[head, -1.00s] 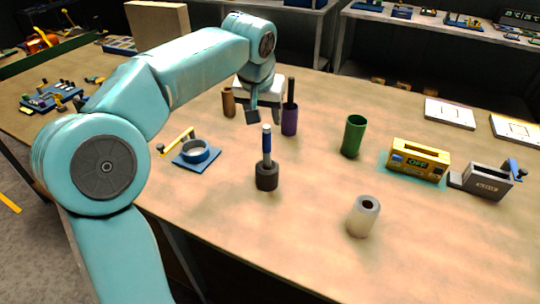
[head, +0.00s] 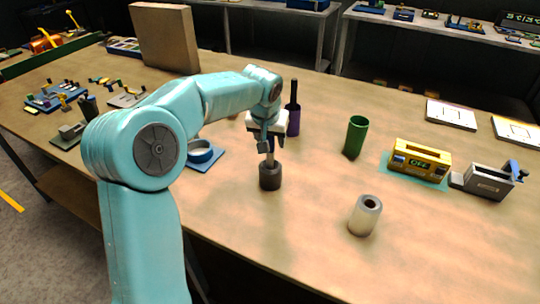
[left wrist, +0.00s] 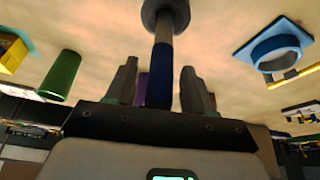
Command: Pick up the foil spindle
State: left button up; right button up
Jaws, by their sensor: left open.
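The foil spindle, as I take it, is an upright rod with a blue upper part and a dark round base (head: 270,176) on the table. In the left wrist view its blue part (left wrist: 160,85) lies between the two fingers, its grey shaft leads to the dark base. My left gripper (head: 267,144) is at the rod's upper part and hides much of it in the head view. The left gripper is open, with the fingers (left wrist: 158,72) on either side of the rod; contact cannot be told. My right gripper is not in view.
A purple cylinder with a black rod (head: 293,118) stands close behind the gripper. A green cylinder (head: 355,137), a pale hollow roll (head: 365,215) and a yellow device (head: 420,158) stand to the right. A blue ring fixture (head: 203,155) is at the left. The front table area is clear.

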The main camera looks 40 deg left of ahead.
pick_arm(q)
jog(key=c, duration=0.3)
jog(key=shift+w, duration=0.1)
grip_shut()
jog(key=shift+r, duration=0.1)
